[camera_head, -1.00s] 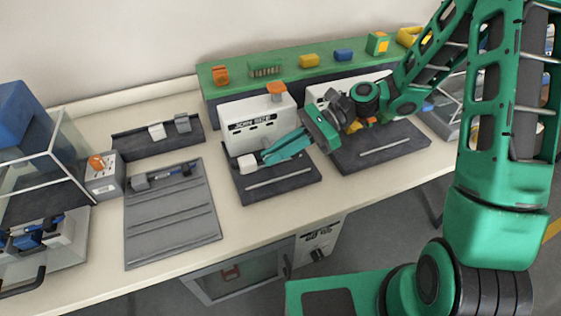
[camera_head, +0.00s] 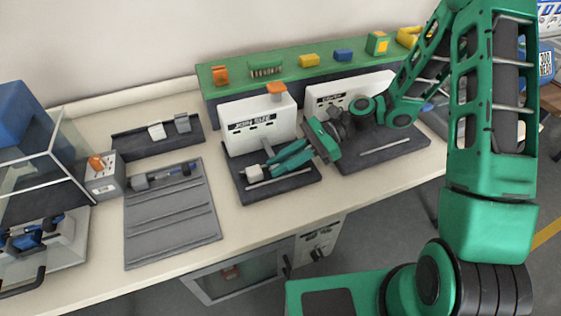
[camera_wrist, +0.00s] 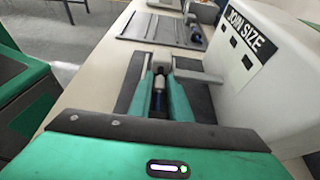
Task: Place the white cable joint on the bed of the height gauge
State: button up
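The white cable joint (camera_head: 254,173) sits at the tips of my gripper's teal fingers (camera_head: 268,169), over the dark bed (camera_head: 305,179) of a white gauge (camera_head: 258,126). In the wrist view, a small pale and blue piece (camera_wrist: 159,84) shows between the fingers, and the gauge (camera_wrist: 262,75) reads JOIN SIZE. My gripper is closed around the joint, which the fingers partly hide. I cannot tell whether the joint touches the bed.
A second white gauge (camera_head: 345,92) with a dark base stands at right. A grey grooved tray (camera_head: 172,225) lies left of the bed, with a dark rack (camera_head: 130,146) behind it. A green shelf (camera_head: 235,73) with coloured parts runs along the back.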

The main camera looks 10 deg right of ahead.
jog(key=v, duration=1.2)
jog(key=shift+r, duration=0.15)
jog(key=shift+s+d+h, duration=0.15)
jog(key=shift+d+h, duration=0.1)
jog(key=shift+h, duration=0.05)
jog(key=s+d+n+h, duration=0.1)
jog(key=d, duration=0.1)
jog(key=s+d+n+t+h, duration=0.1)
jog(key=d+h, duration=0.1)
jog(key=s+d+n+h, duration=0.1)
jog(key=shift+d+t+h, duration=0.3)
jog(key=shift+d, duration=0.1)
jog(key=s+d+r+n+t+h, duration=0.1)
jog(key=s+d+r+n+h, duration=0.1)
jog(key=s+d, duration=0.7)
jog(key=s+d+r+n+t+h, duration=0.1)
jog(key=s+d+r+n+h, duration=0.2)
jog(key=s+d, duration=0.6)
notch_tip(320, 180, up, 3)
jog(key=s+h, duration=0.2)
jog(key=shift+s+d+h, duration=0.25)
jog(key=shift+s+h, duration=0.05)
jog(key=shift+s, duration=0.05)
